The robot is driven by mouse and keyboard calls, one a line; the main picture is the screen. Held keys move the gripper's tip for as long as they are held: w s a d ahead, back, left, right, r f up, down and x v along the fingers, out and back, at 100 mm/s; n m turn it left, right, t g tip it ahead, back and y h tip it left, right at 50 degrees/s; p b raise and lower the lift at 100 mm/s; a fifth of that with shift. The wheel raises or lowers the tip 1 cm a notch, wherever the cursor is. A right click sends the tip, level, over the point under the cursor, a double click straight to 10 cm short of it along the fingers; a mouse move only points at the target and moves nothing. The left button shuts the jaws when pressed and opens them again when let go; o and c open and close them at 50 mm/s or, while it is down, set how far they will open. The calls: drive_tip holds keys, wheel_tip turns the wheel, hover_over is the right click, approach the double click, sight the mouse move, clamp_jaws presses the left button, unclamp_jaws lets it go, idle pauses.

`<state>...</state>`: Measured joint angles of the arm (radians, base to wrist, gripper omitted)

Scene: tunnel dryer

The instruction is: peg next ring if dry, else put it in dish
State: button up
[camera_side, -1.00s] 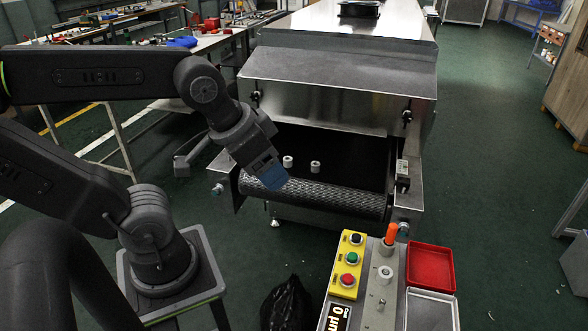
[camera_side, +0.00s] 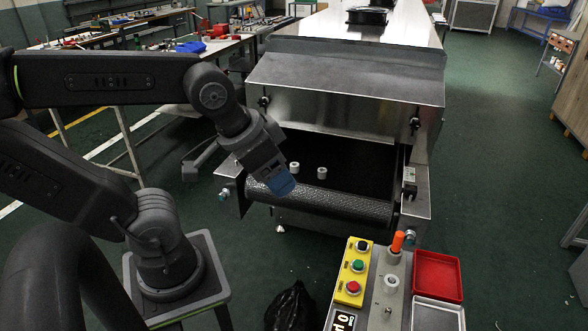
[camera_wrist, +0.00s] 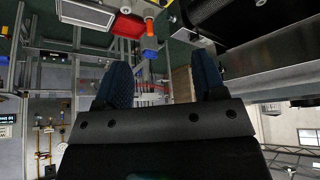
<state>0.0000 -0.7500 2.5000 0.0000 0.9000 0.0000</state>
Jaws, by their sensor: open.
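My gripper (camera_side: 281,187) hangs over the left front of the belt near the roller, left of and nearer than both rings. Its blue fingers stand apart with nothing between them in the wrist view (camera_wrist: 161,80). A red dish (camera_side: 437,276) stands right of the grey stand (camera_side: 372,311). A white ring-like piece (camera_side: 391,282) and an upright orange-topped piece (camera_side: 398,241) are on that stand.
A yellow box (camera_side: 353,275) with black, green and red buttons lies left on the stand. A grey metal tray (camera_side: 438,314) is in front of the red dish. The steel hood (camera_side: 340,90) overhangs the belt. Side rails edge it, with a small sensor block (camera_side: 410,180) at right.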

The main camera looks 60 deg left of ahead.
drive_tip(key=w+a+r+n+g+y, duration=0.1)
drive_tip(key=w+a+r+n+g, duration=0.15)
drive_tip(key=w+a+n, duration=1.2)
drive_tip(key=n+g+h, duration=0.1)
drive_tip(key=n+g, duration=0.2)
drive_tip(key=n, duration=0.7)
hover_over(295, 164)
drive_tip(key=shift+m, duration=0.25)
drive_tip(key=f, duration=2.7)
drive_tip(key=shift+s+d+f, duration=0.2)
drive_tip(key=shift+s+d, duration=0.05)
drive_tip(key=shift+s, duration=0.15)
drive_tip(key=shift+w+d+f, duration=0.1)
drive_tip(key=shift+w+f, duration=0.05)
drive_tip(key=shift+f, duration=2.65)
